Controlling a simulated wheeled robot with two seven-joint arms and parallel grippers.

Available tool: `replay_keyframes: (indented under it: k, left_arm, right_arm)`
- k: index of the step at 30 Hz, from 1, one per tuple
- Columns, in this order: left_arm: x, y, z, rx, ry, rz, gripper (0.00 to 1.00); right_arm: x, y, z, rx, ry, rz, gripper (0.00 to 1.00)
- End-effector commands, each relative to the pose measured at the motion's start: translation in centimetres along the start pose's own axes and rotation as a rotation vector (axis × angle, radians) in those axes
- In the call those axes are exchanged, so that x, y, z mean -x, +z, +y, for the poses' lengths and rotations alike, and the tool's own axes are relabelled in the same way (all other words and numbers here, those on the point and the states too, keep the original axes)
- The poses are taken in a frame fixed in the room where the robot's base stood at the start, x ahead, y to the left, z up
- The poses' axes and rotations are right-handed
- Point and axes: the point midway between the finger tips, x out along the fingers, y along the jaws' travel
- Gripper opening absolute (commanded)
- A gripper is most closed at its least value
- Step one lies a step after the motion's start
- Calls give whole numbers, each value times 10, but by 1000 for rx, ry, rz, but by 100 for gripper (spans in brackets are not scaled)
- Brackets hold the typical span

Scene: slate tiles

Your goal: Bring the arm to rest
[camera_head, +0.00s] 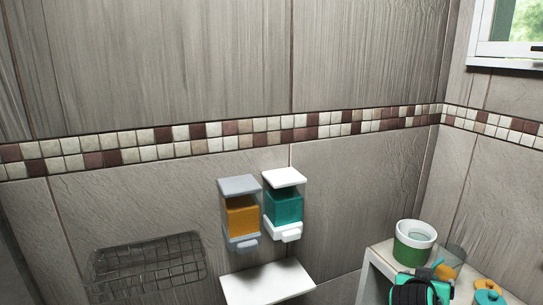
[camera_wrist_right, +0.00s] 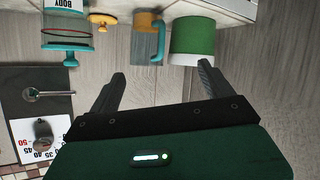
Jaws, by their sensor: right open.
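My right gripper (camera_wrist_right: 162,70) shows in the right wrist view with its two dark fingers spread wide and nothing between them. Its green and black body (camera_head: 420,290) appears at the bottom edge of the head view, in front of the shelf, with its fingers not clearly visible there. My left gripper is not in view.
A pale shelf (camera_head: 374,269) at lower right bears the pot (camera_head: 413,245) and mug (camera_head: 446,271). A teal jar (camera_wrist_right: 68,32) stands beside them. Two soap dispensers, amber (camera_head: 241,215) and teal (camera_head: 284,207), hang above a white ledge (camera_head: 266,284). A wire basket (camera_head: 150,265) is at left.

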Motion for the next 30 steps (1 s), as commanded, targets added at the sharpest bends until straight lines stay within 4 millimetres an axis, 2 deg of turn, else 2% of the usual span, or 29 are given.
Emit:
replay_keyframes:
  k: [1,8,15,21,30]
  left_arm:
    - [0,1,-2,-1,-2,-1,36]
    - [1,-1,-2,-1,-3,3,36]
    - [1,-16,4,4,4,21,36]
    - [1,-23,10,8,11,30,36]
    - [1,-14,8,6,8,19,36]
  right_arm:
    - [5,28,-1,34,-29,-37,83]
    - [44,140,-4,180,-195,-212,83]
    - [112,244,4,329,-392,-410,83]
    - [164,298,14,414,-524,-537,83]
    - [227,344,30,494,-668,-674,83]
